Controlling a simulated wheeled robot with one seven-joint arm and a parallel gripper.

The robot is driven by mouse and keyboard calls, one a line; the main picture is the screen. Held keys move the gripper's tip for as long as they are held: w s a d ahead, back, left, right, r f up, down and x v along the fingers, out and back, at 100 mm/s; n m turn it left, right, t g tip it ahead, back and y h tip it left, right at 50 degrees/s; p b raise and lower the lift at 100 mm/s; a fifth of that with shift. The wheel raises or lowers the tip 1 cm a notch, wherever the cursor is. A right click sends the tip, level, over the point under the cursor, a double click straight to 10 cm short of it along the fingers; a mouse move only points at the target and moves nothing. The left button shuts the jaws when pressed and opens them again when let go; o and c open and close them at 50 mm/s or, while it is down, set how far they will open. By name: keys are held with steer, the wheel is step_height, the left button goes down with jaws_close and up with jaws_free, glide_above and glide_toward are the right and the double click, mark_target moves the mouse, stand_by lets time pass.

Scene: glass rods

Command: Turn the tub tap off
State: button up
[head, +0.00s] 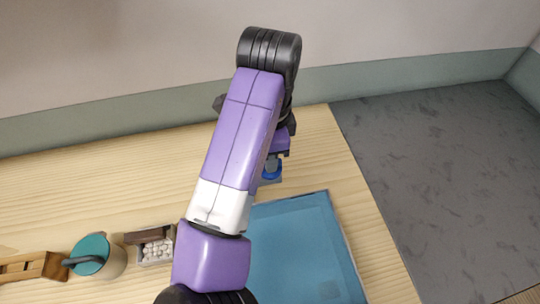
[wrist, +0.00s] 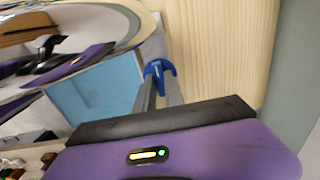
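The tub tap has a blue handle (head: 272,170), partly hidden under my arm in the head view, at the top left edge of the blue tub (head: 318,215). In the wrist view the blue handle (wrist: 158,70) is at my fingertips, with part of it between the two grey fingers. My gripper (wrist: 159,92) has its fingers apart around it; I cannot tell whether they press on it. The tub (wrist: 75,98) is left of the tap in the wrist view. In the head view my gripper is mostly hidden behind my arm.
The wooden counter (head: 335,160) is clear right of the tap. A pot with a teal lid (head: 90,252), a small box of white pieces (head: 155,252) and a wooden tray (head: 38,264) stand at the lower left. A wall (head: 150,110) rises behind the counter.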

steer(key=o, duration=0.3)
steer(key=shift+o, duration=0.2)
steer(key=shift+r, duration=3.95)
